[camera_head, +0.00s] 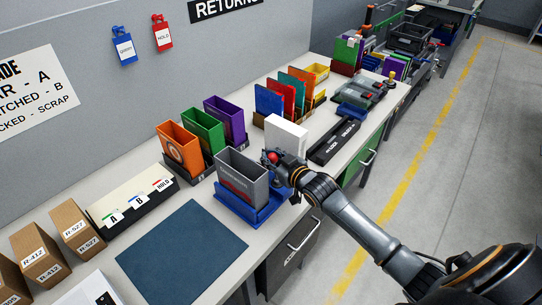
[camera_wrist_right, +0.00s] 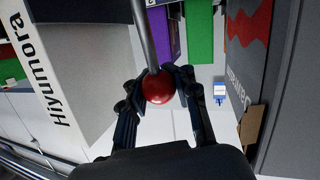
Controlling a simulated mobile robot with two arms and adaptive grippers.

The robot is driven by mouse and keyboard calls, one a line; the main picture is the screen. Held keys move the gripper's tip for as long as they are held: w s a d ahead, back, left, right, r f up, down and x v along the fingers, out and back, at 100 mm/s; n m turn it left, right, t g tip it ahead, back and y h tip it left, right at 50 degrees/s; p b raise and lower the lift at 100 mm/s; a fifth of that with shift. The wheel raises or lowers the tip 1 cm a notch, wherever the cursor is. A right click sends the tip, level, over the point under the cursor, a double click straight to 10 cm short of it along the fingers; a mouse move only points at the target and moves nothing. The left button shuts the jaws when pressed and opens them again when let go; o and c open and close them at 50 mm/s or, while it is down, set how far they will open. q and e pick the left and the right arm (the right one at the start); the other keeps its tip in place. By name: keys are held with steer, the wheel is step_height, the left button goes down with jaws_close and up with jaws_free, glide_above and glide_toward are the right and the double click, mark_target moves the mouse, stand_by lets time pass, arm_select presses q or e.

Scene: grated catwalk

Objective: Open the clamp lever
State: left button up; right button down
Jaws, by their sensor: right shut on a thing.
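The clamp lever shows in the right wrist view as a metal rod (camera_wrist_right: 145,35) ending in a round red knob (camera_wrist_right: 159,88). My right gripper (camera_wrist_right: 160,84) is shut around this knob, with a finger on each side. In the head view the red knob (camera_head: 271,156) is partly hidden by my right gripper (camera_head: 275,160), beside a grey box (camera_head: 242,175) standing upright in a blue holder (camera_head: 252,215). The lever's rod and base are hidden in the head view. My left gripper is in neither view.
A white box (camera_head: 287,134) stands just behind my gripper. Orange (camera_head: 181,149), green and purple boxes stand behind the grey one. A dark blue mat (camera_head: 182,248) lies free at the front left. A long black case (camera_head: 337,141) lies to the right.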

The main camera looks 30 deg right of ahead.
steer(key=c, duration=1.2)
jaws_free()
steer(key=shift+s+a+f, duration=0.15)
steer(key=shift+a+f, duration=0.15)
steer(key=shift+f, duration=0.1)
steer(key=shift+o, duration=1)
steer(key=shift+r, duration=0.2)
steer(key=shift+s+d, duration=0.2)
steer(key=shift+s, duration=0.2)
steer(key=v, duration=1.1)
steer(key=shift+a+r, duration=0.1)
steer(key=shift+a, duration=0.05)
